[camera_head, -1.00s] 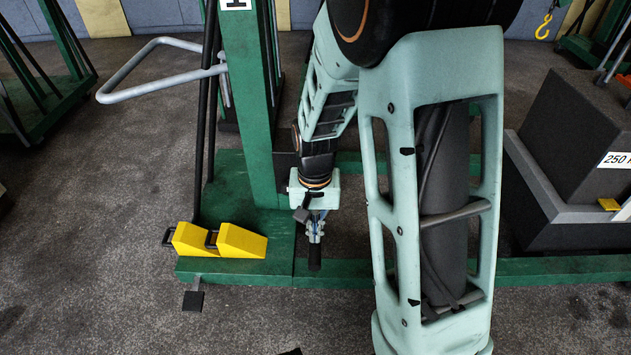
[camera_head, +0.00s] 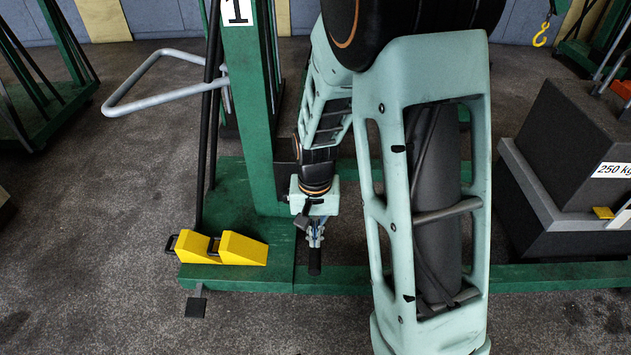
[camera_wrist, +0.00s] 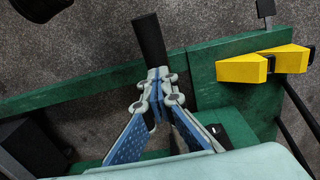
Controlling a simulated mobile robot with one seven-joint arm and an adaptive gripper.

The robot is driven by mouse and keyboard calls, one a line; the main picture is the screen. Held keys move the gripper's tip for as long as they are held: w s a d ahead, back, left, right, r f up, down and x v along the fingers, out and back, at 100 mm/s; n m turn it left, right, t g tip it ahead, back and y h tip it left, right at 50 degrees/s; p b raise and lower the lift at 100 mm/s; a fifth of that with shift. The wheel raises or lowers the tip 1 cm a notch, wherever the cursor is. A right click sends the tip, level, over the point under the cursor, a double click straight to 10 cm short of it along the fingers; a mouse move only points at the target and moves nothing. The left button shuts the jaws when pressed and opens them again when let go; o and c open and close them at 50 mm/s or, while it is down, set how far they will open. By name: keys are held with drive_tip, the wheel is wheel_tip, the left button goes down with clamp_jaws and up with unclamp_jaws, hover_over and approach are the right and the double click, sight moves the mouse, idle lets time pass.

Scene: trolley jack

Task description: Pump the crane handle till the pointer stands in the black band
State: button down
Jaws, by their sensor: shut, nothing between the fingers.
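The crane has a green mast (camera_head: 246,110) on a green base (camera_head: 225,200). A short black bar (camera_head: 314,263), apparently the pump handle's grip, shows just past my fingertips. In the wrist view the black bar (camera_wrist: 150,38) extends away beyond the fingertips. My gripper (camera_head: 316,241) is low in front of the mast's foot, pointing down. In the wrist view my gripper (camera_wrist: 155,80) has its fingertips together, with nothing seen between them. Whether they touch the bar I cannot tell. No pointer or black band can be made out.
Two yellow wedge-like blocks (camera_head: 232,248) sit on the base's front left; they also show in the wrist view (camera_wrist: 243,69). A grey loop handle (camera_head: 150,80) juts left from the mast. A dark weight block (camera_head: 575,140) marked 250 kg stands right. Floor at front left is clear.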

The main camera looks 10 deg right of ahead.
wheel_tip(320, 180, up, 12)
drive_tip(key=p, duration=0.9)
drive_tip(key=shift+s+r+p, duration=0.15)
drive_tip(key=shift+r+p, duration=0.1)
drive_tip(key=shift+p, duration=0.1)
